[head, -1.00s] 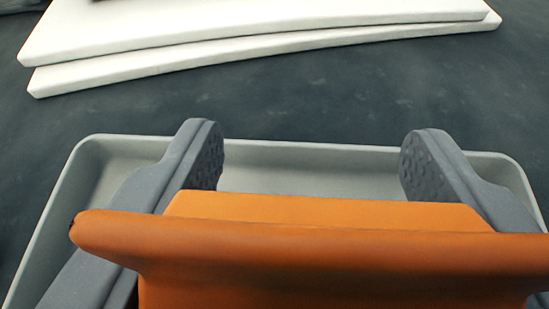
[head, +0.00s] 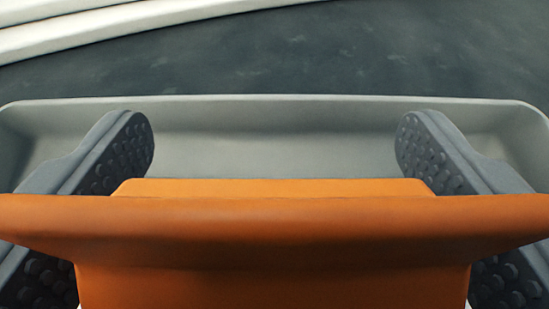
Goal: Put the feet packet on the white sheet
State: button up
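My gripper (head: 275,145) is open, with its two dark grey, studded fingers wide apart and nothing seen between them. Its orange body fills the lower part of the view. The fingers are over a light grey tray (head: 300,101), and the part of the tray's inside that shows is bare. No feet packet shows; the orange body hides the near part of the tray. A white, flat, layered thing (head: 90,27), perhaps the white sheet, lies beyond the tray at the upper left, cut off by the picture's edge.
A dark grey, mottled surface (head: 350,55) lies between the tray and the white layers. It is clear in the middle and at the upper right. The tray's far wall runs across the view just beyond my fingertips.

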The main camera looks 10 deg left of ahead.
jog(key=shift+r, duration=0.15)
jog(key=p+v, duration=0.2)
jog(key=v, duration=1)
jog(key=w+d+r+y, duration=0.1)
jog(key=w+d+r, duration=0.25)
jog(key=r, duration=0.65)
jog(key=w+d+r+m+t+y, duration=0.15)
jog(key=d+r, duration=0.25)
jog(key=r, duration=0.5)
jog(key=w+d+r+g, duration=0.1)
jog(key=w+d+r, duration=0.25)
jog(key=r, duration=0.65)
jog(key=s+d+r+h, duration=0.1)
jog(key=s+d+r, duration=0.3)
jog(key=d+r, duration=0.4)
jog(key=s+d+r+t+h, duration=0.1)
jog(key=s+d+r+h, duration=0.1)
jog(key=s+d+r, duration=0.3)
jog(key=s+d+r+m+t+h, duration=0.1)
jog(key=s+d+r, duration=0.3)
jog(key=d+r, duration=0.7)
jog(key=shift+s+d+r+h, duration=0.2)
jog(key=shift+s+d+h, duration=0.2)
jog(key=shift+d+h, duration=0.3)
